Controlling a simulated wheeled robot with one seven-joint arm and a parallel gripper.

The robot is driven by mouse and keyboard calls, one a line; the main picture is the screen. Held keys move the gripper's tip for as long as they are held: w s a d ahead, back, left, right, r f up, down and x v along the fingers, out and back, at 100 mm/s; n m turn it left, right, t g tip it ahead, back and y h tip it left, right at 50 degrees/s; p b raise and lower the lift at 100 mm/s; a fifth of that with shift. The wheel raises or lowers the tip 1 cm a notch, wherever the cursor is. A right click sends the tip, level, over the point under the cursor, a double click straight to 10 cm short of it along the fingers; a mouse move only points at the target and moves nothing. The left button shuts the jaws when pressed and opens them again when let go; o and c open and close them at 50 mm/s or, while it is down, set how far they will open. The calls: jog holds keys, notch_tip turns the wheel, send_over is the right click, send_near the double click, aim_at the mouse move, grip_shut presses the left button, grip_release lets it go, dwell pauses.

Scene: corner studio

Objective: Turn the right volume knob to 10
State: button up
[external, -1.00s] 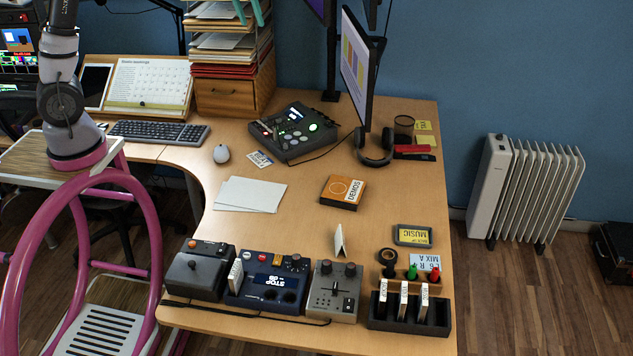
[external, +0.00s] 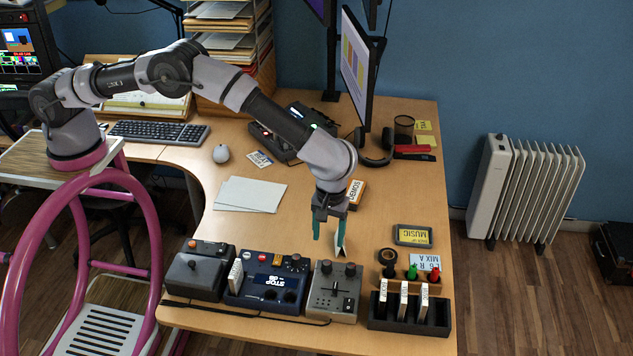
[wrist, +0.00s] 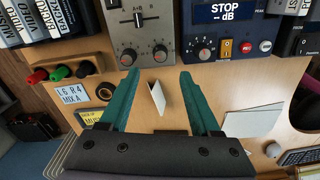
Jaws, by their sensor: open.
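A grey mixer (external: 333,290) stands near the desk's front edge, with a slider and two dark round knobs on its far side, a left knob (external: 326,267) and a right knob (external: 350,270). The wrist view shows the mixer (wrist: 142,30) turned round, with the two knobs (wrist: 128,57) and (wrist: 160,53) just beyond my fingertips. The knobs' scale marks are too small to read. My gripper (external: 329,238) hangs above the desk behind the mixer, teal fingers open and empty. It touches no knob. In the wrist view, my gripper (wrist: 160,74) spreads its fingers widely.
A small folded white card (external: 340,240) stands behind the mixer, beside my fingers. A blue console (external: 262,280) reading "STOP -dB" is left of the mixer. A black cartridge rack (external: 400,318) and coloured plugs (external: 412,271) are at right. Bare desk lies behind the console.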

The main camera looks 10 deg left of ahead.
aim_at(327, 263)
notch_tip(327, 263, down, 10)
jog(key=shift+w+a+f, duration=0.1)
jog(key=shift+w, duration=0.05)
dwell(0.3)
grip_shut()
